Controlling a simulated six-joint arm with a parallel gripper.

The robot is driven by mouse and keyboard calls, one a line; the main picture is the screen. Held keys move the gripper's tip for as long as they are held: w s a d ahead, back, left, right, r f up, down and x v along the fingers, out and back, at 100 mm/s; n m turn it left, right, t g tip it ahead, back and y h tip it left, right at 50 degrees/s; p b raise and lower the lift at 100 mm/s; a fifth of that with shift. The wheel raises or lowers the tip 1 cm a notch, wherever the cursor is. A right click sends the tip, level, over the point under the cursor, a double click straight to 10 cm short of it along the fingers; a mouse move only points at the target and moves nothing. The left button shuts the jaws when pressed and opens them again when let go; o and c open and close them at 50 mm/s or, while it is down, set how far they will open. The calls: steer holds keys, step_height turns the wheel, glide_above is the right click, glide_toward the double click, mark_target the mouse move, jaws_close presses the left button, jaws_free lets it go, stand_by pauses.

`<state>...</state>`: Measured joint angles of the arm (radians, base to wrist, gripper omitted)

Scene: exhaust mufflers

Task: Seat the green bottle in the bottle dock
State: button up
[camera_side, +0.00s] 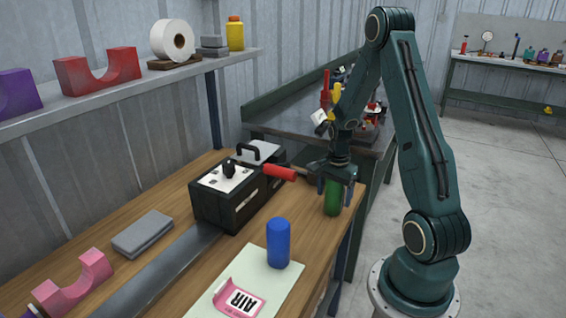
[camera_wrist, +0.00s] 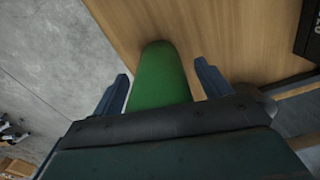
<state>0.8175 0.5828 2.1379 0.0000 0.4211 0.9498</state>
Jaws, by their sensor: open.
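The green bottle (camera_side: 332,197) stands upright on the wooden bench near its far right edge. My gripper (camera_side: 336,190) is above and around the top of the bottle, pointing down, with its fingers open. In the wrist view the green bottle (camera_wrist: 160,80) lies between the two spread fingers of my gripper (camera_wrist: 160,85), with a gap visible on each side. The bottle's top is partly hidden by my gripper in the side view. I cannot tell for sure which thing is the bottle dock.
A black box with a white top (camera_side: 228,190) and red handle (camera_side: 279,172) stands close left of my gripper. A blue cylinder (camera_side: 278,243) stands on a pale mat (camera_side: 281,283) with a pink AIR piece (camera_side: 238,299). A grey block (camera_side: 143,233) and pink cradle (camera_side: 75,280) lie left.

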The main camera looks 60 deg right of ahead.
steer(key=c, duration=1.1)
steer(key=shift+c, duration=0.2)
steer(key=shift+r, duration=0.1)
step_height(320, 180, up, 20)
stand_by(0.7)
